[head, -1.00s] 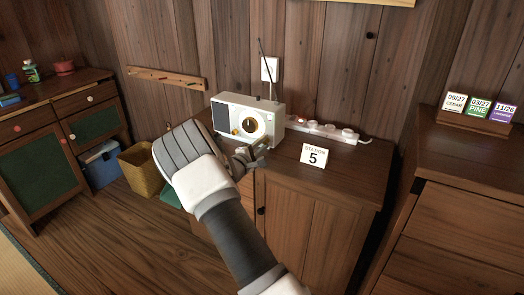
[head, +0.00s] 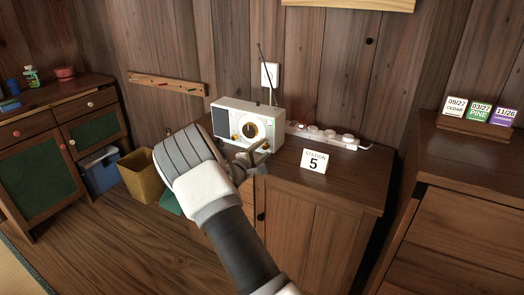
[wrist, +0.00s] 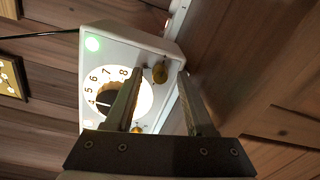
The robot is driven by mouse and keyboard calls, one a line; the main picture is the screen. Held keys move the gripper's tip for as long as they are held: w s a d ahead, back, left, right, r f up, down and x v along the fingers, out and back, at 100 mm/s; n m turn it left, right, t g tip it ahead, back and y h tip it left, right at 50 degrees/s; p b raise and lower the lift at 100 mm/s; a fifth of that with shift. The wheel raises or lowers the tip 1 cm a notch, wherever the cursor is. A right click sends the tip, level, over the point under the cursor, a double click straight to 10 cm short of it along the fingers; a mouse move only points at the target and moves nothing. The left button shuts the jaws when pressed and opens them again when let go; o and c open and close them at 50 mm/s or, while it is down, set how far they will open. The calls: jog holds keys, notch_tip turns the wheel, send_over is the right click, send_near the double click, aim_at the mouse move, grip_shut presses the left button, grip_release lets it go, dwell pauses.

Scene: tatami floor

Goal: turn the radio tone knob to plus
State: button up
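The white radio (head: 229,121) stands on the wooden cabinet, with a grey speaker grille, a round numbered dial and a raised antenna. In the wrist view the lit dial (wrist: 103,86) and a green light show. One small brass knob (wrist: 160,72) sits at the radio's lower right corner and appears between my fingertips; contact cannot be told. A second brass knob (wrist: 137,129) is partly behind my left finger; it also shows left of the dial in the head view (head: 235,137). My gripper (wrist: 160,76) is open in front of the radio. Knob markings are not readable.
A "Station 5" card (head: 313,161) stands on the cabinet top, right of my gripper. A white power strip (head: 325,135) lies behind it. A wall outlet (head: 270,75) is behind the radio. A yellow bin (head: 143,175) stands on the floor at left.

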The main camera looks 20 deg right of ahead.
jog(key=p+v, duration=0.4)
jog(key=v, duration=1.3)
jog(key=shift+a, duration=0.2)
jog(key=shift+s, duration=0.1)
jog(key=s+d+r+m+g+y, duration=0.25)
jog(key=s+r+m+g, duration=0.2)
jog(key=s, duration=0.35)
jog(key=s+d+r+m+g+y, duration=0.1)
jog(key=s+d+r+m+g, duration=0.35)
jog(key=s, duration=0.45)
jog(key=s+a+r+m+t+y, duration=0.1)
jog(key=s+a+r+t+y, duration=0.1)
jog(key=s+a+r+y, duration=0.45)
jog(key=s+a+r+t+y, duration=0.2)
jog(key=s+a+y, duration=0.3)
jog(key=s, duration=0.5)
notch_tip(320, 180, up, 22)
jog(key=a+h+p, duration=0.1)
jog(key=p, duration=2)
jog(key=shift+p, duration=0.3)
